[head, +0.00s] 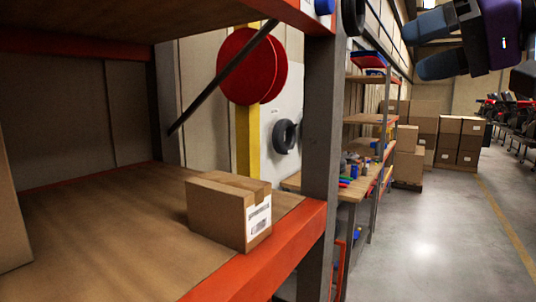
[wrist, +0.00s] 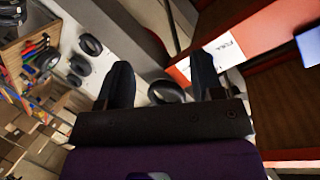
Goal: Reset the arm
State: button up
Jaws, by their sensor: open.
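My gripper (head: 428,46) is at the top right of the head view, raised above the aisle and to the right of the near rack's post. Its two blue-grey fingers point left and stand apart, with nothing visible between them. In the wrist view my gripper (wrist: 160,72) also shows both fingers spread, with a gap between them and no object held. Most of my arm lies outside the head view.
A cardboard box (head: 216,212) with a white label sits near the front edge of the orange-beamed shelf (head: 265,262). A grey post (head: 322,130) stands beside it. Stacked boxes (head: 460,140) stand farther back. The grey aisle floor (head: 435,230) is clear.

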jog(key=s+d+f+m+g+h, duration=0.1)
jog(key=s+d+f+h, duration=0.1)
jog(key=f, duration=0.6)
jog(key=s+d+f+g+h, duration=0.2)
jog(key=s+d+f+h, duration=0.1)
jog(key=f, duration=0.5)
jog(key=s+d+f+m+g+h, duration=0.1)
jog(key=s+d+f+h, duration=0.2)
jog(key=f+h, duration=0.3)
notch_tip(320, 180, down, 3)
jog(key=shift+s+d+m, duration=0.2)
jog(key=shift+d+m, duration=0.1)
jog(key=shift+d, duration=0.25)
